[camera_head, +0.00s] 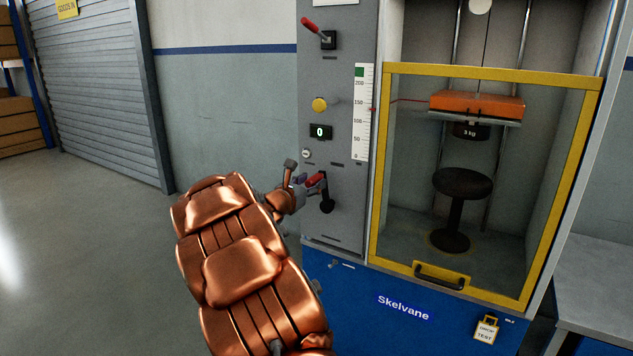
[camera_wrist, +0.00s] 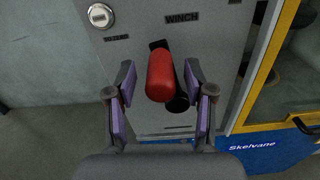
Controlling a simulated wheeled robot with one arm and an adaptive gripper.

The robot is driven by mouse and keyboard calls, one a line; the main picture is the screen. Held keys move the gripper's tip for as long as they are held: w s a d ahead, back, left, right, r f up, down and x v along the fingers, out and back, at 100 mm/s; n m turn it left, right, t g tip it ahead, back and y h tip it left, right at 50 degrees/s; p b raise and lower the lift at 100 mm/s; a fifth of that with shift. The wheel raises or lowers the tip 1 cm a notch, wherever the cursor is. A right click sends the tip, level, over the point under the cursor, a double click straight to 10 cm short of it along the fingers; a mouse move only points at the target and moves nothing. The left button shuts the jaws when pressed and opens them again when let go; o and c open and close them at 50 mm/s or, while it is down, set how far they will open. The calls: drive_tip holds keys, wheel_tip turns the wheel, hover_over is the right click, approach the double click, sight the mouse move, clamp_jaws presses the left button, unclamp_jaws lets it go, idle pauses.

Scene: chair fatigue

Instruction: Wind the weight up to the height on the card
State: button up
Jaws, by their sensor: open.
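The orange weight (camera_head: 477,104), with a dark part marked "3 kg" (camera_head: 471,131), hangs high inside the yellow-framed cabinet, above a black stool (camera_head: 462,188). A white scale (camera_head: 361,112) stands left of the cabinet. A red pointer (camera_head: 373,109) sits beside it, a little below the 150 mark. The winch crank has a red grip (camera_wrist: 160,75) and a black hub (camera_wrist: 180,103); the grip also shows in the head view (camera_head: 316,179). My gripper (camera_wrist: 160,78) is open, with its fingers on either side of the red grip. A "DROP TEST" card (camera_head: 487,329) hangs lower right; its small print is unreadable.
The grey panel carries a red-handled lever (camera_head: 318,33), a yellow button (camera_head: 319,105), a display reading 0 (camera_head: 320,132) and a keylock (camera_wrist: 101,15). The yellow-framed door (camera_head: 374,190) with its black handle (camera_head: 440,277) looks shut. Open floor lies left.

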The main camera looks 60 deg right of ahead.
sight(317, 179)
drive_tip(key=shift+d+r, duration=0.1)
drive_tip(key=shift+d, duration=1.45)
clamp_jaws()
